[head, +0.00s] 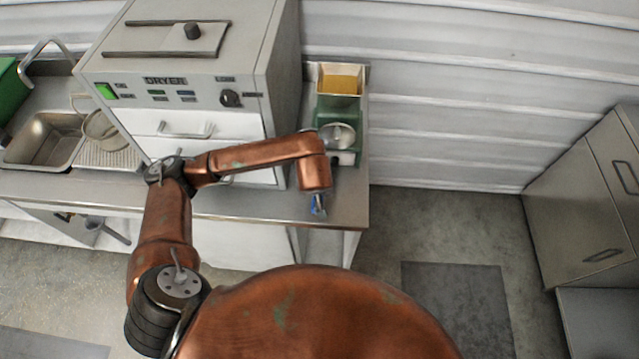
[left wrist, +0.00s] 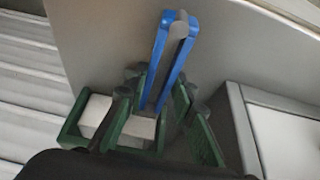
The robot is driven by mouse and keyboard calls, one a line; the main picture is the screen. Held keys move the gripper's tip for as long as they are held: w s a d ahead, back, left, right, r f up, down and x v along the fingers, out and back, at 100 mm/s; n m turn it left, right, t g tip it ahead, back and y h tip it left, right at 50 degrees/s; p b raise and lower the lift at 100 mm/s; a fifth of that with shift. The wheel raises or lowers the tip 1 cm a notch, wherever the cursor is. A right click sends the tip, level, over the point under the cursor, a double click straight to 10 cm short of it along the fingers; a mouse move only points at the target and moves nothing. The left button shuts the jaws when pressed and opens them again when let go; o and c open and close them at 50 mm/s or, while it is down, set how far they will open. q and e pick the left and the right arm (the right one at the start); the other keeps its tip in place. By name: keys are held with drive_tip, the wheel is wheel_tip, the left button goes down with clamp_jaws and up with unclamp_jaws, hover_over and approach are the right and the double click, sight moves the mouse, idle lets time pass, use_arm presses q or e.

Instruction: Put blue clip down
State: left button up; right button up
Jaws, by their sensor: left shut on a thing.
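In the head view, the arm's wrist hides most of the left gripper (head: 318,194). I cannot tell whether the clip touches the counter. My right gripper is in neither view.
A green machine (head: 325,117) with a metal bowl (head: 337,135) and a hopper (head: 340,84) of yellowish material stands behind my left wrist. The dryer (head: 190,60) stands left of it. The counter's front right corner (head: 350,212) is bare. A sink (head: 45,140) is far left.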

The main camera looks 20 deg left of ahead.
use_arm(q)
drive_tip(key=w+f, duration=0.1)
drive_tip(key=w+a+f+b, duration=0.1)
drive_tip(key=w, duration=0.1)
drive_tip(key=shift+f+b, duration=0.3)
drive_tip(key=shift+f, duration=0.05)
drive_tip(key=shift+w, duration=0.2)
drive_tip(key=shift+r, duration=0.1)
drive_tip(key=o, duration=1.1)
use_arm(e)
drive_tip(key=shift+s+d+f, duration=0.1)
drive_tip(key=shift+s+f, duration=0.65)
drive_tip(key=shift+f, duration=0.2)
